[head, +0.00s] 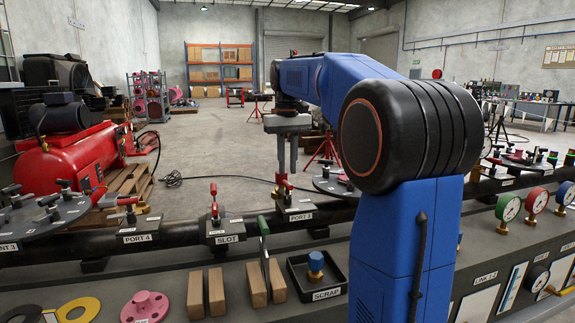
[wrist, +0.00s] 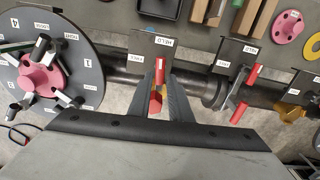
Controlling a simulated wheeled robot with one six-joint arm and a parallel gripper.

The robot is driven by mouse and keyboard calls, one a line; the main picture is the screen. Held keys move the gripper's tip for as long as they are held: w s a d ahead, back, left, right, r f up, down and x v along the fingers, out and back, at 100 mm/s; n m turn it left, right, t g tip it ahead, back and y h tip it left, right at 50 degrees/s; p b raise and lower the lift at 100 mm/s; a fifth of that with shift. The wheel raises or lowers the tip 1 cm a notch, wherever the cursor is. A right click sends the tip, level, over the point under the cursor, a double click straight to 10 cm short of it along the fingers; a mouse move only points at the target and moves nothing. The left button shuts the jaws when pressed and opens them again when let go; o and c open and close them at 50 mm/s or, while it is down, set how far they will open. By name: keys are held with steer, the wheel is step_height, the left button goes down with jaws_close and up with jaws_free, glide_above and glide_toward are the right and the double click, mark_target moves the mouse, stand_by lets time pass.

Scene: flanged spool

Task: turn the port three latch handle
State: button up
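The port three latch (head: 283,191) stands on the dark pipe, behind the PORT 3 label, in the head view. Its red handle (wrist: 157,98) shows between my fingers in the wrist view. My gripper (head: 287,173) points down from above, with its two grey fingers on either side of the handle. In the wrist view my gripper (wrist: 161,88) has a finger close on each side of the red handle. I cannot tell whether the fingers press on it. The lower part of the handle is partly hidden by the fingers.
The slot latch (head: 214,203) stands left of port three, with PORT 4 farther left. A round plate (wrist: 50,85) with several black clamps lies left in the wrist view. Another red-handled latch (wrist: 243,92) is at right. A scrap tray (head: 296,283) and wooden blocks lie in front.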

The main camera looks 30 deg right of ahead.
mark_target(287, 183)
steer(key=o, duration=0.4)
steer(key=shift+c, duration=0.2)
steer(key=a+r+n+h, duration=0.15)
steer(key=a+r, duration=0.25)
steer(key=r, duration=0.9)
steer(key=shift+m+h, duration=0.25)
steer(key=shift+h, duration=0.1)
steer(key=d+f, duration=0.1)
steer(key=f, duration=0.4)
steer(key=d+f, duration=0.1)
steer(key=f, duration=0.5)
steer(key=d+f, duration=0.1)
steer(key=f, duration=0.5)
steer(key=shift+d, duration=0.2)
steer(key=shift+c, duration=0.3)
jaws_close()
